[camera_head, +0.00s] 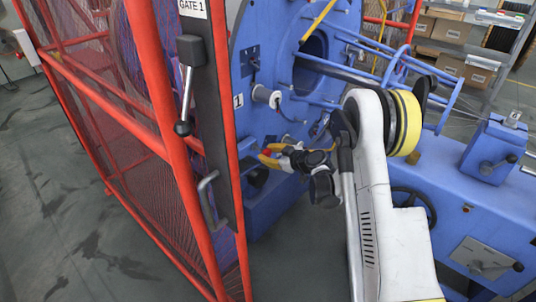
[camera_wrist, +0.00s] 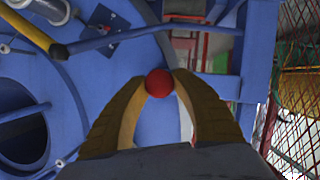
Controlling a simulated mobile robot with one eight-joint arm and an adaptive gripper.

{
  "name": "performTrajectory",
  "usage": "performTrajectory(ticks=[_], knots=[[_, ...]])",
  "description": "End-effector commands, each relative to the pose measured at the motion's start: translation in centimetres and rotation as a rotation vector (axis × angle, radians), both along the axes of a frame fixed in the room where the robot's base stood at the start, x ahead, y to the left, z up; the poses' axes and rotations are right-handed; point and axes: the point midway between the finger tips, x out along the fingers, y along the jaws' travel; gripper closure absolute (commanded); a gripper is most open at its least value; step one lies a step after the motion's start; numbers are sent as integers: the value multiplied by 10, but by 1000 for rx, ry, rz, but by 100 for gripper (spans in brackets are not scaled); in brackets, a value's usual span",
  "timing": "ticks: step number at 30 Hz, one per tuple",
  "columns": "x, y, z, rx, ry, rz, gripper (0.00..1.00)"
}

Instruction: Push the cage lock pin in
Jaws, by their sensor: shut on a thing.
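A red ball knob (camera_wrist: 159,83), which looks like the head of the cage lock pin, sits between the tips of my gripper (camera_wrist: 158,84) in the wrist view. The two yellow fingers are shut on it, one on each side. The pin's shaft is hidden behind the knob. In the head view my gripper (camera_head: 268,157) reaches left to the blue machine, low beside the large round plate (camera_head: 262,100). The knob shows there only as a small red spot (camera_head: 267,152), so how deep the pin sits cannot be told.
The red mesh gate (camera_head: 160,75) with a black lever handle (camera_head: 190,50) stands close at the left of my gripper. A white spool (camera_head: 263,95) sits on the plate above it. Blue bars and the machine bed (camera_head: 450,190) lie to the right. Grey floor is clear at front left.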

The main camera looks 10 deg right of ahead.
Motion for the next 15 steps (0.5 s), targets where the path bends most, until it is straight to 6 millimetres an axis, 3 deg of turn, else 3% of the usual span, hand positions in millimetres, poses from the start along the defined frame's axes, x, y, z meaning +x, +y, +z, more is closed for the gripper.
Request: performTrajectory(ticks=[6,14,15], knots=[[24,18,0,1,-1,0,100],[26,18,1,2,-2,-2,100],[26,18,1,2,-2,-2,60]])
